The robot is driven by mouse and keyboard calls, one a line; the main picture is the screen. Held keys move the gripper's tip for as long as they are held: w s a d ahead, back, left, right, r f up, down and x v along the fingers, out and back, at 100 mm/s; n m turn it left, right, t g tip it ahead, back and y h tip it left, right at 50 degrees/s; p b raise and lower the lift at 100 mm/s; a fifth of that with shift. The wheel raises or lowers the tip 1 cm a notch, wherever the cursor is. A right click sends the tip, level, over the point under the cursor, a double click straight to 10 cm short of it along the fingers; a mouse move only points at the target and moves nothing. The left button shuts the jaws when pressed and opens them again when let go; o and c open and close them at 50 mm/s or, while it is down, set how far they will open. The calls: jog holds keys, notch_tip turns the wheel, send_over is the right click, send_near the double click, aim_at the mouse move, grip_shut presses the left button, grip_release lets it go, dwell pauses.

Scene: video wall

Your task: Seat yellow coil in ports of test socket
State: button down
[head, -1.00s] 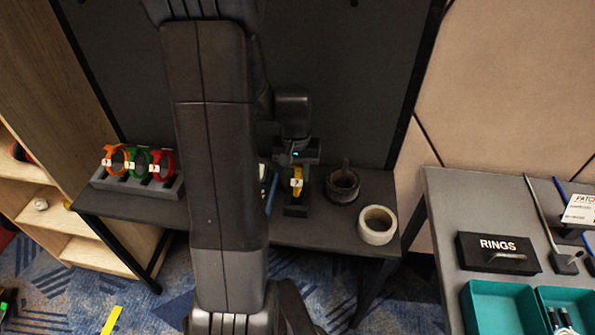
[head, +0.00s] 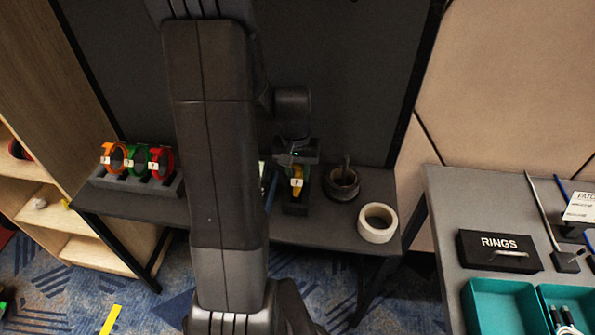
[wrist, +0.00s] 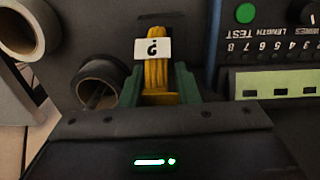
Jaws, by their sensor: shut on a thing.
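The yellow coil (head: 298,186) carries a white tag with a question mark. It is upright at a dark stand (head: 296,209) on the dark table; whether it rests on the stand is unclear. My gripper (head: 298,164) reaches down from above and is shut on it. In the wrist view, the green fingers of my gripper (wrist: 157,85) flank the yellow coil (wrist: 156,73). A tester panel (wrist: 270,45) with a green button, numbers and the word TEST is at the right of the wrist view. In the head view my arm mostly hides it. The socket ports are not clearly visible.
A dark roll (head: 342,183) stands close right of the coil, with a pale tape roll (head: 377,223) at the table's front edge. A rack (head: 135,182) with orange, green and red coils is at the left. A dark back panel (head: 345,80) rises behind.

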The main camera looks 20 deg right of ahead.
jog(key=c, duration=1)
grip_release()
jog(key=shift+r, duration=0.1)
jog(key=r, duration=1.3)
jog(key=shift+w+a+r+p, duration=0.1)
jog(key=shift+a+r+p, duration=0.15)
jog(key=shift+r+p, duration=0.1)
jog(key=shift+f, duration=0.1)
jog(key=f, duration=1.4)
jog(key=shift+d+b, duration=0.25)
jog(key=shift+b, duration=0.1)
jog(key=shift+r, duration=0.5)
